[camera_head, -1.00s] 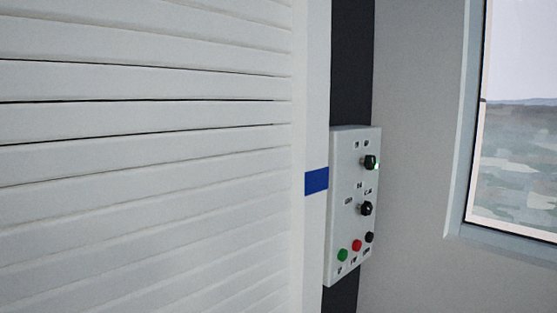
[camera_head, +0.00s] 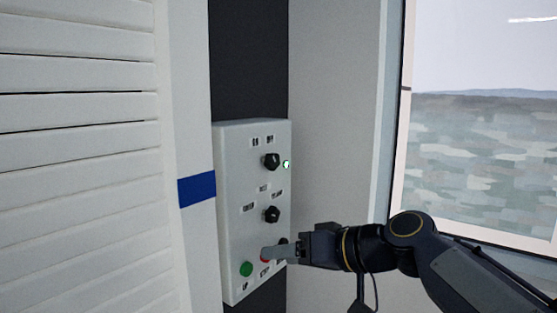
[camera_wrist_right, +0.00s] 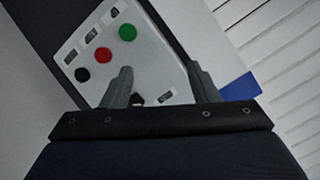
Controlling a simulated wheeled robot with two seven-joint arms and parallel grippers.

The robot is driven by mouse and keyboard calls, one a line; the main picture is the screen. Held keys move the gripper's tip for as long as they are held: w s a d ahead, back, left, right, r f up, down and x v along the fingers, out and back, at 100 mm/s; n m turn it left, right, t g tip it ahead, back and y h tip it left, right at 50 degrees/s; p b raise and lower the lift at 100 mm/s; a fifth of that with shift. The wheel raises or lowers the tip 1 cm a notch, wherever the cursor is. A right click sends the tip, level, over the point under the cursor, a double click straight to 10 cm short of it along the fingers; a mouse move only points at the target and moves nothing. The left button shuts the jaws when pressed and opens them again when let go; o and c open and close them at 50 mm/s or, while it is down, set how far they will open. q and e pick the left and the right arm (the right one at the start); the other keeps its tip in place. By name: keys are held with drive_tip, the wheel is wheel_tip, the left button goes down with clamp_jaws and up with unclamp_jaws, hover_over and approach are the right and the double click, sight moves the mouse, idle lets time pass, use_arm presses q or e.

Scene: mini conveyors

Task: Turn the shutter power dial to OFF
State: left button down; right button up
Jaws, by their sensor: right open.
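The control panel (camera_head: 230,230) is a white box on a dark wall strip. It carries an upper black dial (camera_head: 271,161) with a lit green lamp (camera_head: 286,164) beside it, and a lower black dial (camera_head: 272,214). The labels are too small to read, so I cannot tell from them which dial is power. My right gripper (camera_head: 268,252) comes in from the right at the panel's lower part, over the buttons. In the right wrist view it is open (camera_wrist_right: 160,78), with the panel (camera_wrist_right: 150,60) behind the fingers and one dial (camera_wrist_right: 138,99) partly hidden. My left gripper is out of view.
Low on the panel are a green button (camera_head: 246,268), a red button (camera_head: 264,257) partly covered by my gripper, and a black button (camera_head: 283,242). A white slatted shutter (camera_head: 75,160) stands left, a window (camera_head: 480,130) right. Space before the upper dial is clear.

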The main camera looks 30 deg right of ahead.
sight(276, 161)
drive_tip(key=w+d+r+t, duration=0.2)
drive_tip(key=w+d+r, duration=0.15)
drive_tip(key=r, duration=0.35)
drive_tip(key=w+d+r+t, duration=0.2)
drive_tip(key=d+r+t, duration=0.1)
drive_tip(key=d+r, duration=0.25)
drive_tip(key=shift+n+y, duration=0.3)
drive_tip(key=shift+n, duration=0.1)
drive_tip(key=p+x, duration=0.1)
drive_tip(key=x, duration=0.1)
drive_tip(key=p+x, duration=0.1)
drive_tip(key=x, duration=0.1)
drive_tip(key=r+p+x, duration=0.1)
drive_tip(key=x, duration=0.1)
drive_tip(key=shift+w+a, duration=0.2)
drive_tip(key=shift+a, duration=0.3)
drive_tip(key=shift+w+a, duration=0.3)
drive_tip(key=shift+w, duration=0.35)
drive_tip(key=shift+f, duration=0.1)
